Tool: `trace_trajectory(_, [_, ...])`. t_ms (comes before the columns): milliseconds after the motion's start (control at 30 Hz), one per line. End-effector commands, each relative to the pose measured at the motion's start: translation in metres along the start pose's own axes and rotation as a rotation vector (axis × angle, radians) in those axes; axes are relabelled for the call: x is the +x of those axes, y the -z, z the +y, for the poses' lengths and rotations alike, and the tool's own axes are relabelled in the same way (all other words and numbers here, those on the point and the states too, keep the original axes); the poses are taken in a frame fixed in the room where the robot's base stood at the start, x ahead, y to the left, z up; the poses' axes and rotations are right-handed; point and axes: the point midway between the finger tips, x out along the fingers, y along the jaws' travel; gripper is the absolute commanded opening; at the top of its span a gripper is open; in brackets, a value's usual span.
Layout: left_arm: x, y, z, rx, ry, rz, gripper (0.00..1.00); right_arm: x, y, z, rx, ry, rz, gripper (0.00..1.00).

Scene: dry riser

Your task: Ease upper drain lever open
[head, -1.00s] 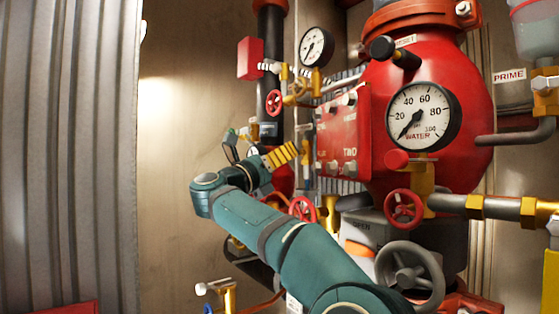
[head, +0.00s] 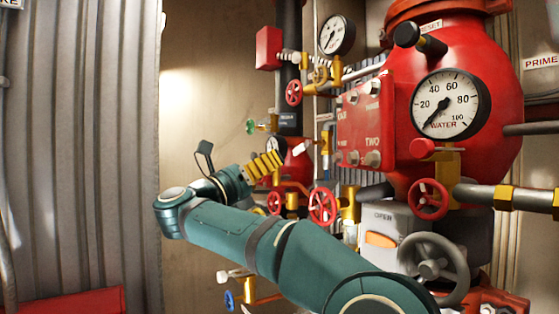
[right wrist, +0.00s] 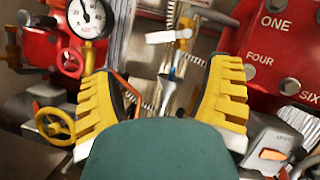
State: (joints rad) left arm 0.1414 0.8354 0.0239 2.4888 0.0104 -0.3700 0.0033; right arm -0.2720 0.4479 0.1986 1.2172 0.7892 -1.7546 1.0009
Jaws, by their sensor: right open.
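A white-handled lever (head: 300,147) shows just beyond my right gripper in the head view; it looks like the upper drain lever, but I cannot be sure. In the right wrist view a white handle (right wrist: 167,36) lies roughly level, ahead of and between the fingertips, apart from both. My right gripper (head: 270,160) has yellow ribbed fingers, seen edge-on in the head view. In the right wrist view the gripper (right wrist: 167,70) is wide open with nothing held. My left gripper is not in view.
Red handwheels (head: 323,206) and the red numbered panel (head: 365,125) stand close right of the gripper. A small gauge (right wrist: 87,17) and a yellow handwheel (right wrist: 54,127) sit by the left finger. A lower white lever (head: 235,274) is below my arm.

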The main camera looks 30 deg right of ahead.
Motion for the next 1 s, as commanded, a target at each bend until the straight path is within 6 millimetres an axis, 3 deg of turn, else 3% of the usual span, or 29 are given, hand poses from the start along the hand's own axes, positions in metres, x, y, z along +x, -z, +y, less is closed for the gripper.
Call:
trace_trajectory(133, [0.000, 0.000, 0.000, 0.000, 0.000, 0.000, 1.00, -0.010, 0.000, 0.000, 0.001, 0.000, 0.000, 0.78])
trace_trajectory(433, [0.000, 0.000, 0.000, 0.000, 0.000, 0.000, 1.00, -0.011, 0.000, 0.000, 0.000, 0.000, 0.001, 0.79])
trace_trajectory(600, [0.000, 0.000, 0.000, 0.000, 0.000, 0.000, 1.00, -0.011, -0.001, 0.000, -0.042, 0.001, -0.004, 0.19])
trace_trajectory(667, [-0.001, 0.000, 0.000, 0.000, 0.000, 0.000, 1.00, -0.011, -0.002, 0.000, -0.093, 0.001, -0.010, 0.00])
trace_trajectory(1000, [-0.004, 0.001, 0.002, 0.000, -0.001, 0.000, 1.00, -0.007, -0.011, 0.000, -0.669, 0.029, -0.068, 0.00])
